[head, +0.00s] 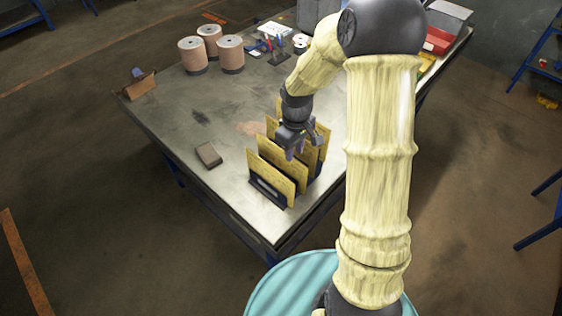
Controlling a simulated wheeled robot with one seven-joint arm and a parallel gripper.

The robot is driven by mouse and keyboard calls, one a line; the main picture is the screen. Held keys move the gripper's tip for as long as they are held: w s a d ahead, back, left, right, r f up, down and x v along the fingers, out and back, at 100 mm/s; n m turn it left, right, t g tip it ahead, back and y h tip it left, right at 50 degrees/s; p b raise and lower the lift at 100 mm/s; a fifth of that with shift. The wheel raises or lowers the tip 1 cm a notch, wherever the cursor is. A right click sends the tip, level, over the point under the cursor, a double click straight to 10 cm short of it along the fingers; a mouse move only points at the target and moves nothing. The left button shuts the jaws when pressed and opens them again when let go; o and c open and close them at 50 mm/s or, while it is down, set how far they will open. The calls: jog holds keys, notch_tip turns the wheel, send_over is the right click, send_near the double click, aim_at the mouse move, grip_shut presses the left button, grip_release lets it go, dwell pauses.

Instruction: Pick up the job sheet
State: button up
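Several upright yellow-brown panels (270,178) stand in a dark rack (266,193) near the front corner of the metal table (215,105). No sheet marked as the job sheet can be made out; I cannot tell whether it is one of these panels. My gripper (302,148) points down at the rack, over or among the panels. Its fingers are small and dark, and I cannot tell whether they are apart or hold anything. My gripper and arm hide part of the rear panels.
A small brown block (209,155) lies left of the rack. Several copper-coloured cylinders (231,53) stand at the back left. An open brown box (139,85) sits at the left edge. A red bin (438,41) is at the back right. The table's middle left is mostly clear.

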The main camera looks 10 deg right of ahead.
aim_at(294, 162)
jog(key=shift+d+f, duration=0.1)
jog(key=shift+f, duration=0.25)
jog(key=shift+s+r, duration=0.1)
jog(key=shift+s, duration=0.05)
jog(key=shift+f+p, duration=1)
jog(key=shift+f, duration=1.65)
grip_shut()
